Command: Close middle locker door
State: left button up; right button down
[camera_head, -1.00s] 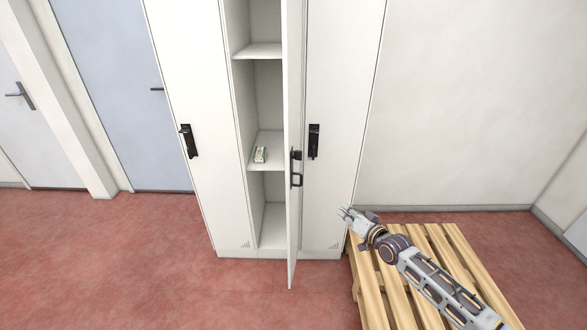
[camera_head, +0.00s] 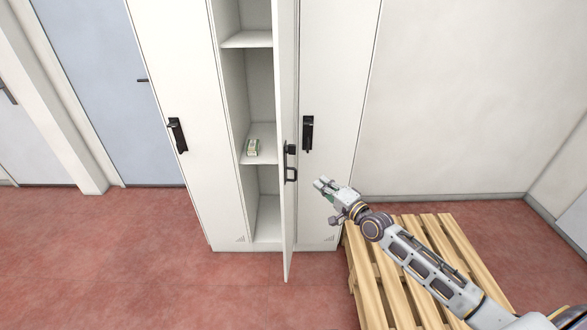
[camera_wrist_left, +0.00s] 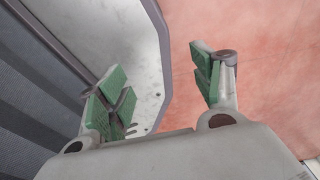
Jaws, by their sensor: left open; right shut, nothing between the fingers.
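The middle locker door (camera_head: 285,205) stands open, seen nearly edge-on and swung out towards me. Its black handle (camera_head: 291,163) is on the door's outer right face. The middle compartment (camera_head: 262,105) is open, with shelves inside. My right gripper (camera_head: 321,184) is shut and empty, to the right of the door and a little lower than its handle, apart from it in the picture. My left gripper shows only in the left wrist view (camera_wrist_left: 165,90); it is open with green finger pads and nothing between them.
A small box (camera_head: 252,148) lies on a shelf in the middle locker. The left locker (camera_head: 185,80) and right locker (camera_head: 335,75) are shut. A wooden pallet (camera_head: 452,237) lies on the red floor below my right arm. Floor at the left is clear.

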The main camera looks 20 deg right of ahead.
pick_arm(q)
jog(key=shift+a, duration=0.95)
pick_arm(e)
jog(key=shift+r+m, duration=0.1)
jog(key=shift+m, duration=1.2)
pick_arm(q)
jog(key=shift+d, duration=0.1)
pick_arm(e)
send_near(286, 162)
jog(key=shift+w+d, duration=0.95)
jog(key=shift+w, duration=0.55)
pick_arm(q)
jog(key=shift+s+d+r+p, duration=0.15)
jog(key=shift+d+r+p, duration=0.6)
jog(key=shift+r+p, duration=0.15)
pick_arm(e)
jog(key=shift+w+a, duration=0.45)
jog(key=shift+a, duration=0.45)
jog(key=shift+w+a, duration=0.45)
jog(key=shift+a, duration=0.45)
pick_arm(q)
jog(key=shift+a, duration=0.15)
pick_arm(e)
jog(key=shift+a, duration=0.2)
